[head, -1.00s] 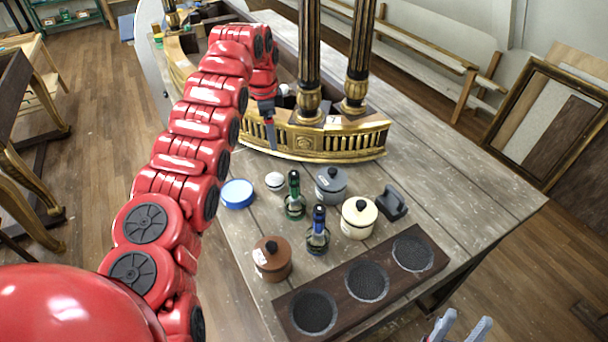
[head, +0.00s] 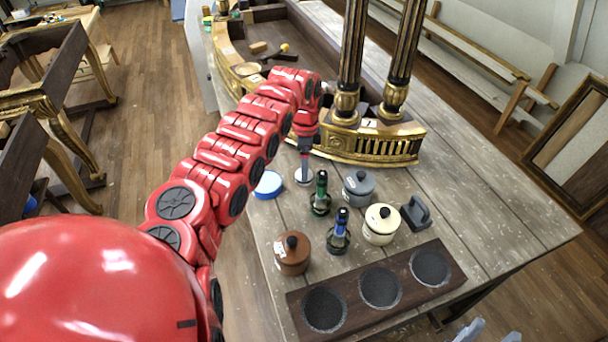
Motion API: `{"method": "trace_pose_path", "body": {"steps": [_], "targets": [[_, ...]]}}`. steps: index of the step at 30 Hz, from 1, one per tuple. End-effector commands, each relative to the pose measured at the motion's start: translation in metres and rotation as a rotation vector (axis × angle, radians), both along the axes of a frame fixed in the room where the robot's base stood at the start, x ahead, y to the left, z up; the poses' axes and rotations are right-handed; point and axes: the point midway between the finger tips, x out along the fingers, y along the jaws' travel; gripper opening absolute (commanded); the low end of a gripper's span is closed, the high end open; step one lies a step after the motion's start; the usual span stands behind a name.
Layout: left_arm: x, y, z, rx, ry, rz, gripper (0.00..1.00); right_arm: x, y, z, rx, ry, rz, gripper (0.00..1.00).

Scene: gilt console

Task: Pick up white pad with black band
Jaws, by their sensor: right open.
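The small round white pad (head: 304,181) lies on the worktop between the blue-rimmed lid and the green bottle-shaped tool. My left gripper (head: 304,167) points down right over the pad and covers part of it, including most of its band. I cannot tell whether its fingers are shut or touch the pad. My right gripper (head: 490,331) shows only its grey fingertips at the bottom right edge. They are apart, with nothing between them, far from the pad.
Close by stand a blue-rimmed lid (head: 267,185), green tool (head: 320,197), blue tool (head: 339,236), grey pot (head: 358,187), cream pot (head: 381,225), brown pot (head: 292,255) and dark block (head: 416,214). A three-hole wooden rack (head: 445,247) lies in front. The gilt console (head: 375,148) stands behind.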

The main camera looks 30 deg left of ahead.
Motion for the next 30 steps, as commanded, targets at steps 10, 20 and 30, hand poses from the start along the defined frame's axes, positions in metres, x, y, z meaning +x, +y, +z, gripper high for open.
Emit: {"method": "trace_pose_path", "body": {"steps": [10,20,30], "targets": [[-0.003,0.002,-0.044,-0.001,-0.002,0.001,1.00,0.000,0.000,0.023,0.000,0.000,0.000,0.50],[-0.003,0.003,-0.048,0.000,-0.003,0.001,0.84,0.000,0.000,0.022,0.000,0.000,0.000,0.50],[-0.003,0.003,-0.048,0.000,-0.002,0.001,0.23,0.000,0.000,0.022,0.000,0.000,0.000,0.50]]}}
